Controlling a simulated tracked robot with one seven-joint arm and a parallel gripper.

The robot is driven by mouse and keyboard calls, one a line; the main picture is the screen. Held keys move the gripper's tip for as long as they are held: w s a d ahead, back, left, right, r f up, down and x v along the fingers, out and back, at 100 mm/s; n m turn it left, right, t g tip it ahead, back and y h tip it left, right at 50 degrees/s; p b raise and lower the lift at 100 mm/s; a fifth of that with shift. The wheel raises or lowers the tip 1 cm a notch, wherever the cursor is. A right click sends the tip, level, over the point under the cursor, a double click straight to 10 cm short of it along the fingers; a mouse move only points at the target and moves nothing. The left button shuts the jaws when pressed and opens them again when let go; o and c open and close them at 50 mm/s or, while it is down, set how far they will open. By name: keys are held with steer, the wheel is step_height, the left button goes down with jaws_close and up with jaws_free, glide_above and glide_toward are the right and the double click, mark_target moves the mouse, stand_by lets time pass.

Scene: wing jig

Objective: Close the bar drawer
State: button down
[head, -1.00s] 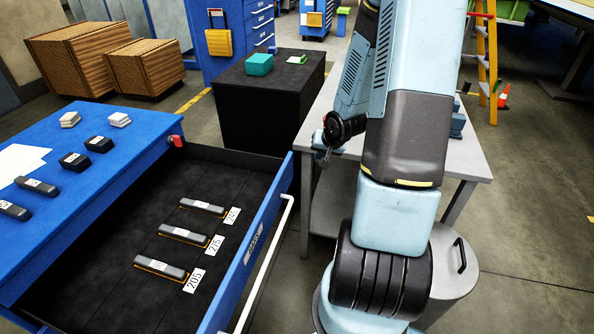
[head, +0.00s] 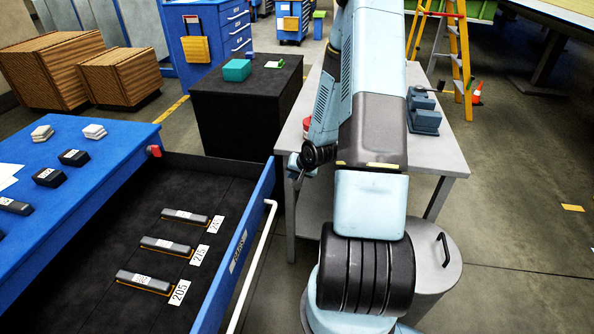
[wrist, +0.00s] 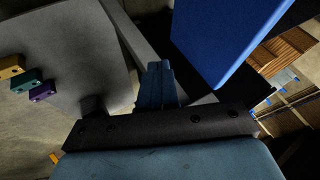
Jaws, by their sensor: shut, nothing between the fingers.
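The bar drawer (head: 262,215) is pulled out of the blue cabinet (head: 95,165). Its blue front has a label and a long white handle (head: 256,255). Three grey bars (head: 168,246) lie inside on the black floor, beside white number tags. My gripper (head: 297,174) is small in the head view, just right of the far end of the drawer front; whether it touches is unclear. In the wrist view my gripper (wrist: 160,70) has its fingers together and empty. A blue panel beside them looks like the drawer front (wrist: 230,35).
A grey table (head: 435,150) stands right of the drawer, with a blue-grey fixture (head: 423,115) on it. A black chest (head: 250,115) is behind the drawer. A grey bin (head: 432,265) stands close to my base. A ladder (head: 462,60) is farther back.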

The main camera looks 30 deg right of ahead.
mark_target(274, 178)
steer(key=shift+w+a+f, duration=0.4)
steer(key=shift+w+a, duration=0.15)
steer(key=shift+w, duration=0.15)
steer(key=shift+w+a+f, duration=0.45)
steer(key=shift+w+a, duration=0.15)
steer(key=shift+w, duration=0.15)
steer(key=shift+w+a+f, duration=0.4)
steer(key=shift+w+a, duration=0.15)
steer(key=shift+w, duration=0.15)
steer(key=shift+w, duration=0.15)
